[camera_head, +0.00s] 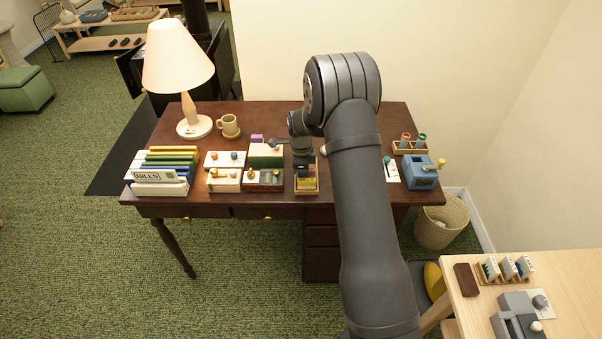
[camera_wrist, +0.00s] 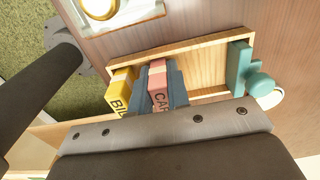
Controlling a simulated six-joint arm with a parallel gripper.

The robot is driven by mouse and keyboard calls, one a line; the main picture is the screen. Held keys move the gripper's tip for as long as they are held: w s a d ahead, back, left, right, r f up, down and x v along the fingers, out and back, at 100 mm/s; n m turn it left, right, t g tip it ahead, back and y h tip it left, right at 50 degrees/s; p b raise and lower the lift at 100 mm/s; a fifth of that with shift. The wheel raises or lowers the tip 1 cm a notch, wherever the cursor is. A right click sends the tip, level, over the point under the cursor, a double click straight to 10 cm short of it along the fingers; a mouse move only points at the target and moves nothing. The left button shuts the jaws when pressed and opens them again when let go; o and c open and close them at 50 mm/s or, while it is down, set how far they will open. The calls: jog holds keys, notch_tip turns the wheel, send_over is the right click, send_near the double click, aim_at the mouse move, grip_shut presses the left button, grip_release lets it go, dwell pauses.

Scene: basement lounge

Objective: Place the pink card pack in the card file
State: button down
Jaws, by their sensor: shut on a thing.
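The pink card pack (camera_wrist: 157,74), lettered "CAR", is between the two blue-grey fingers of my gripper (camera_wrist: 159,84) in the wrist view. My gripper is shut on it. The pack is at the wooden card file (camera_wrist: 208,68), a shallow tray with a teal block (camera_wrist: 240,68) at its other end. A yellow pack (camera_wrist: 121,92), lettered "BIL", stands in the tray to the left of the pink one. I cannot tell whether the pink pack touches the tray floor. In the head view the card file (camera_head: 306,191) is at the desk's front, below my gripper (camera_head: 303,158); the pink pack is not clear there.
On the dark desk (camera_head: 265,112), a file rack marked "BILLS" (camera_head: 160,188), a lamp (camera_head: 178,62) and a mug (camera_head: 229,125) stand left. Several small boxes (camera_head: 225,180) crowd the tray's left side. A blue sharpener-like device (camera_head: 421,175) stands right.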

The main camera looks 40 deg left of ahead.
jog(key=shift+f, duration=0.15)
jog(key=c, duration=1.6)
grip_release()
jog(key=shift+c, duration=0.2)
notch_tip(320, 180, up, 12)
jog(key=shift+r, duration=0.2)
